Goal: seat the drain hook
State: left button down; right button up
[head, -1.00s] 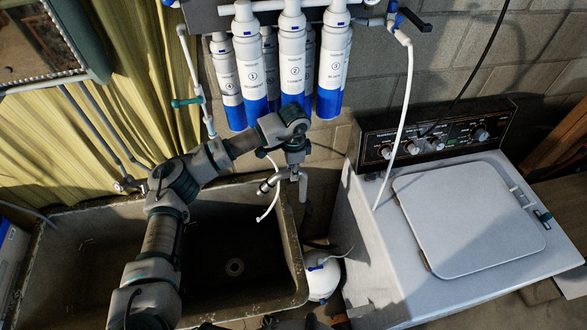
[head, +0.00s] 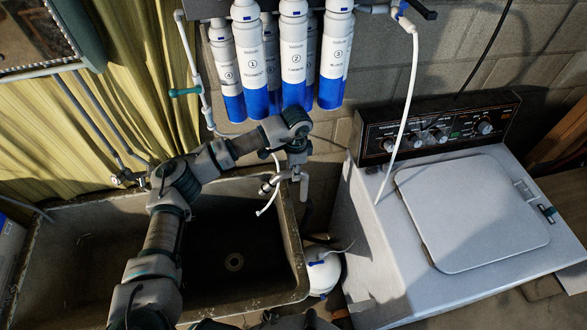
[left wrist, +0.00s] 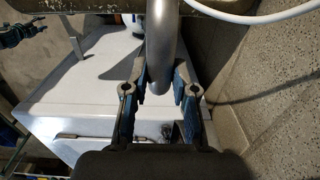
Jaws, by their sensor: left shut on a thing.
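The drain hook is a smooth grey curved tube (left wrist: 163,45) in the left wrist view, between the two blue fingers of my left gripper (left wrist: 160,88). The gripper is shut on it. In the head view my left gripper (head: 284,180) hangs over the right rim of the stone sink (head: 297,245), near its back corner. A grey piece of the hook (head: 304,188) shows beside the fingers there. I cannot tell whether the hook touches the rim.
A white washer (head: 470,215) stands right of the sink, with a white tank (head: 322,272) in the gap. Filter bottles (head: 293,55) hang above. A white hose (head: 407,110) runs down to the washer, and a thin white tube (head: 268,205) dangles by the gripper.

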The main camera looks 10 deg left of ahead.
pick_arm(q)
jog(key=shift+a, duration=0.1)
pick_arm(e)
jog(key=shift+d, duration=0.2)
pick_arm(q)
jog(key=shift+a, duration=0.2)
pick_arm(e)
jog(key=shift+a, duration=0.1)
pick_arm(q)
jog(key=shift+a, duration=0.35)
pick_arm(e)
jog(key=shift+a, duration=0.5)
pick_arm(q)
jog(key=shift+d+f, duration=0.1)
jog(key=shift+d, duration=0.05)
